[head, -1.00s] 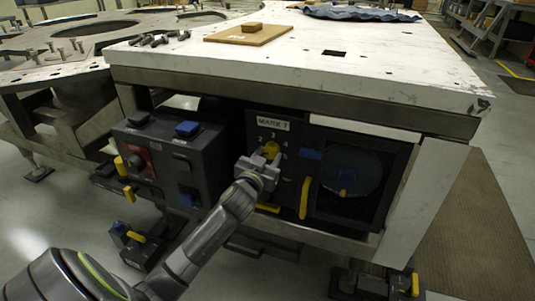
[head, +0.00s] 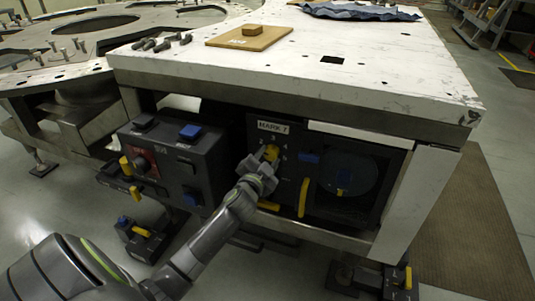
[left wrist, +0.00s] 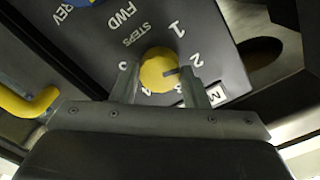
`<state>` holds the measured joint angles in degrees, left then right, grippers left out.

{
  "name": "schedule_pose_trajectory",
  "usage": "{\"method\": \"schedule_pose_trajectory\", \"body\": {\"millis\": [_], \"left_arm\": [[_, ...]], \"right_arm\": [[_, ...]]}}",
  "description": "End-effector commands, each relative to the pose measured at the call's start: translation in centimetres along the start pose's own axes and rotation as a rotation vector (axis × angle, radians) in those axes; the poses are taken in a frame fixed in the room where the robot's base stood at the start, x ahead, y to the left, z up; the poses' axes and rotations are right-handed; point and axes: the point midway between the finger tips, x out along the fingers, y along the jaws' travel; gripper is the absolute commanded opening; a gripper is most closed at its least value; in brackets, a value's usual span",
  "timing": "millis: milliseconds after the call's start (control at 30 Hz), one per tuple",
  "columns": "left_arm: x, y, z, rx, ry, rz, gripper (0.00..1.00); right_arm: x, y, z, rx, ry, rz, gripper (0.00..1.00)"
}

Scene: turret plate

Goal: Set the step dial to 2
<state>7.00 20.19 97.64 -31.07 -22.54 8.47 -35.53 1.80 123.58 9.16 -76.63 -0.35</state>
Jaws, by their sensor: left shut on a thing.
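The yellow step dial (head: 271,152) sits on the dark front panel under the MARK 7 label (head: 273,127). My left gripper (head: 265,158) is shut on the dial, its arm coming from the lower left. In the left wrist view the dial (left wrist: 157,68) lies between the two fingers of the gripper (left wrist: 158,78). Its dark pointer mark faces right, toward the right finger and near the numeral 2 (left wrist: 197,60). That finger partly hides the scale, so the exact setting is unclear. My right gripper is out of view.
A yellow handle (head: 304,197) and a round dark window (head: 347,175) are right of the dial. A control box (head: 175,165) with a blue button stands left. The white tabletop (head: 300,75) overhangs the panel. Open floor lies in front.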

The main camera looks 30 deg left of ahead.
Motion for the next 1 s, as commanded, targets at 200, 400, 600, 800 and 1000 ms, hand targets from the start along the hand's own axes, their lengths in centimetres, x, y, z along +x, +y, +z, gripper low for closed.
{"method": "schedule_pose_trajectory", "body": {"millis": [200,400,600,800,1000], "left_arm": [[0.0,-0.1,-0.1,0.144,-0.003,0.001,0.18],[0.0,0.0,0.0,0.228,-0.003,0.001,0.18],[0.0,0.0,0.0,0.267,-0.004,0.001,0.18],[0.0,0.1,0.1,0.275,-0.004,0.001,0.18],[0.0,0.1,0.1,0.275,-0.004,0.001,0.18]], "right_arm": [[0.6,0.4,0.7,0.002,-0.045,0.023,0.36],[1.1,0.7,1.0,0.002,-0.068,0.036,0.36],[1.4,0.8,1.3,0.001,-0.079,0.041,0.36],[1.4,0.8,1.3,0.001,-0.08,0.043,0.36],[1.4,0.9,1.3,0.001,-0.08,0.043,0.36]]}}
